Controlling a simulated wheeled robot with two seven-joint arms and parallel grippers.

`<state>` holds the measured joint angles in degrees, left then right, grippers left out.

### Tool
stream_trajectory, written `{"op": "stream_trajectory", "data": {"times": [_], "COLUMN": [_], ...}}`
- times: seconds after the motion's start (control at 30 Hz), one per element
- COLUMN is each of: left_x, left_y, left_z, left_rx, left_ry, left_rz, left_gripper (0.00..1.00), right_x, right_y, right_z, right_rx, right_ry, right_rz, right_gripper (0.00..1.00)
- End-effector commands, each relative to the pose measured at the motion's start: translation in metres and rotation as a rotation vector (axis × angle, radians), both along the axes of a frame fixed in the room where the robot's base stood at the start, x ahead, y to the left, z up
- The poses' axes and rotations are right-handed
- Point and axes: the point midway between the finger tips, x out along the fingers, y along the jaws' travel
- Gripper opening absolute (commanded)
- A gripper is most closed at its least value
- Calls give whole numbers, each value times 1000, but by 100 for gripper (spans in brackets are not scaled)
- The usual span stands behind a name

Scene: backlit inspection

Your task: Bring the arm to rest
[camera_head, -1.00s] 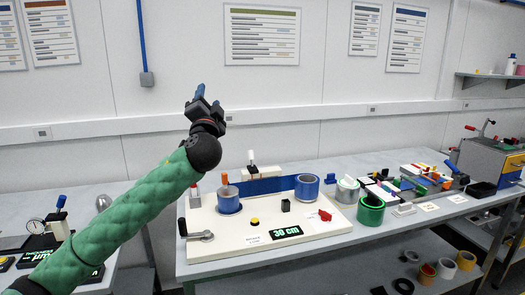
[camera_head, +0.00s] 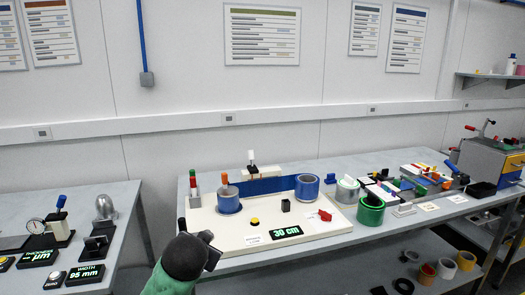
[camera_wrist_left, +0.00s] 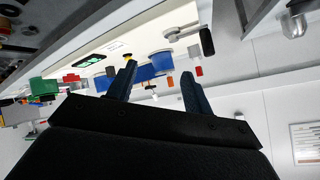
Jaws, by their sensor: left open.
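My left arm, green with a dark wrist, comes in at the bottom of the head view. Its left gripper (camera_head: 212,255) is low in front of the front left edge of the white board (camera_head: 328,228), partly hidden by the wrist. In the left wrist view the left gripper (camera_wrist_left: 155,85) shows two blue fingers spread apart with nothing held between them. The board with its blue rolls appears beyond the fingers there. My right gripper is in neither view.
The white board lies on a grey table and carries a blue roll (camera_head: 228,205), another blue roll (camera_head: 307,187) and a display (camera_head: 287,232). A green roll (camera_head: 371,212) stands to the right. A second table (camera_head: 118,228) with gauges is at left, across a gap.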

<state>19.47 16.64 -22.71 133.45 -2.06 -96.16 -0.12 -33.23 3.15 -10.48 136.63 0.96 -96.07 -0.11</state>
Motion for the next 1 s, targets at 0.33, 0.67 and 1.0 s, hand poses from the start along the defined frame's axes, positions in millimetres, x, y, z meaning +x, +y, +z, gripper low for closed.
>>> {"op": "stream_trajectory", "data": {"times": [0.33, 0.67, 1.0], "left_x": [-72, -148, -243], "left_y": [2, 11, 14], "left_z": [-92, -175, -263], "left_rx": [-143, -224, -275], "left_ry": [181, 355, 569], "left_rz": [14, 85, 159], "left_gripper": [51, 51, 51], "right_x": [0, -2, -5], "right_y": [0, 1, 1], "right_z": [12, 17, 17], "right_rx": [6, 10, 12], "right_ry": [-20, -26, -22], "right_rz": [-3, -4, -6], "right_gripper": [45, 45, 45]}}
